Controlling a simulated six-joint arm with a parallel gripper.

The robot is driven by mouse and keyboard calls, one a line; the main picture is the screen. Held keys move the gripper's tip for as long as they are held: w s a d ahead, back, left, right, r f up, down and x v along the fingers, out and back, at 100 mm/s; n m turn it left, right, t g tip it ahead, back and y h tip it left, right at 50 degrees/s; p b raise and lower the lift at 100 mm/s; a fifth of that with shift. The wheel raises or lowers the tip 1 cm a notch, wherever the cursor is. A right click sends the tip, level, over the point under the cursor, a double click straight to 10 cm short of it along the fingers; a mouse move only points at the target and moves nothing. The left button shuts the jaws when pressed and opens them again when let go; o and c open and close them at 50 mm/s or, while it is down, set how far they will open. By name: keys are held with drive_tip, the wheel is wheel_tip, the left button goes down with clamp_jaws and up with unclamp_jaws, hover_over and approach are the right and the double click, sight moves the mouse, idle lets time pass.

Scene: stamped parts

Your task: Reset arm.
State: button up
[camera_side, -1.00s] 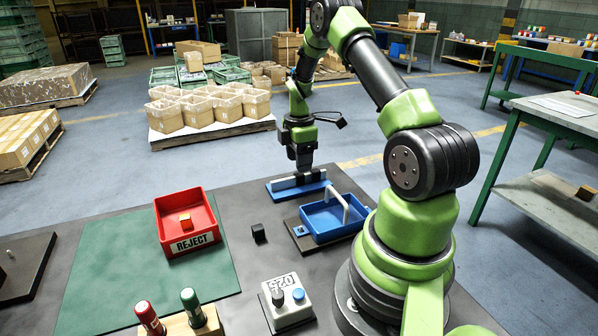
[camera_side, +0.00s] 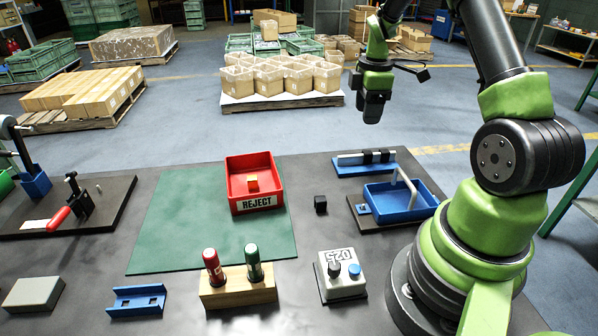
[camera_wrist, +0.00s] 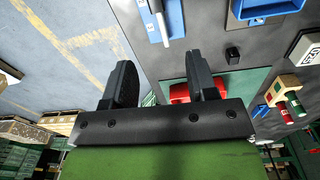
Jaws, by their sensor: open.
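My gripper (camera_side: 372,117) hangs raised above the back edge of the dark table in the side view, clear of everything on it. In the wrist view its two black jaws (camera_wrist: 160,90) stand apart with nothing between them. Below it lies a blue rack (camera_side: 350,172) with black pieces on its rail. In front of the rack is a blue tray (camera_side: 402,212) with a pale handle. A small black block (camera_side: 320,204) lies on the table to the tray's left.
A wooden stand (camera_side: 238,292) holds a red and a green stamp. A control box (camera_side: 342,288) with knobs stands near the front. A blue bracket (camera_side: 137,301), a grey block (camera_side: 33,294) and a red-handled clamp (camera_side: 70,208) are at left. Cartons stand on floor pallets behind.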

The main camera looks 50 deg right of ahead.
drive_tip(key=s+a+r+m+t, duration=0.1)
drive_tip(key=a+r+m+t, duration=0.35)
drive_tip(key=a+r, duration=1.05)
drive_tip(key=s+a+r+m+t+y, duration=0.2)
drive_tip(key=s+a+m, duration=0.5)
drive_tip(key=s+a, duration=0.4)
drive_tip(key=shift+s+a+r+m, duration=0.2)
drive_tip(key=shift+a+m, duration=0.15)
drive_tip(key=shift+a, duration=0.15)
